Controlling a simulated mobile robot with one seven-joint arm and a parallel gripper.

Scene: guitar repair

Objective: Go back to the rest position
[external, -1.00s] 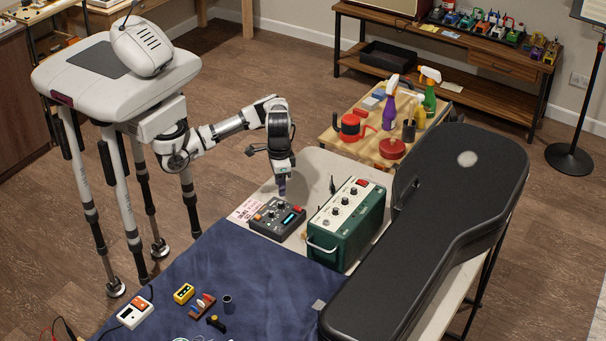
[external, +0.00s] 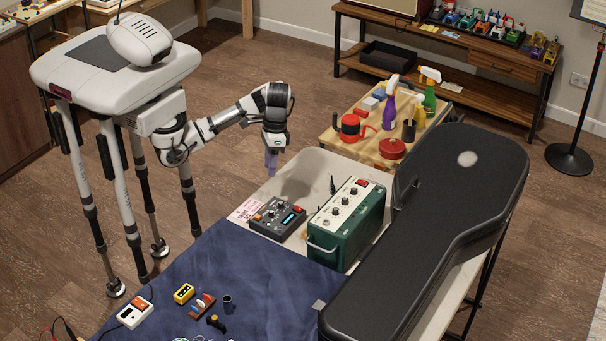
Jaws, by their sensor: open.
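My gripper (external: 271,162) hangs pointing down at the end of my bent arm, beside the far left edge of the table (external: 313,172). It is open, and I see nothing held in it. The fingertips are small in this view.
A green amplifier box (external: 347,222) stands right of the pedal box. A black guitar case (external: 440,225) covers the table's right side. A blue cloth (external: 260,285) bears small tools. A wooden cart (external: 352,147) with bottles stands behind.

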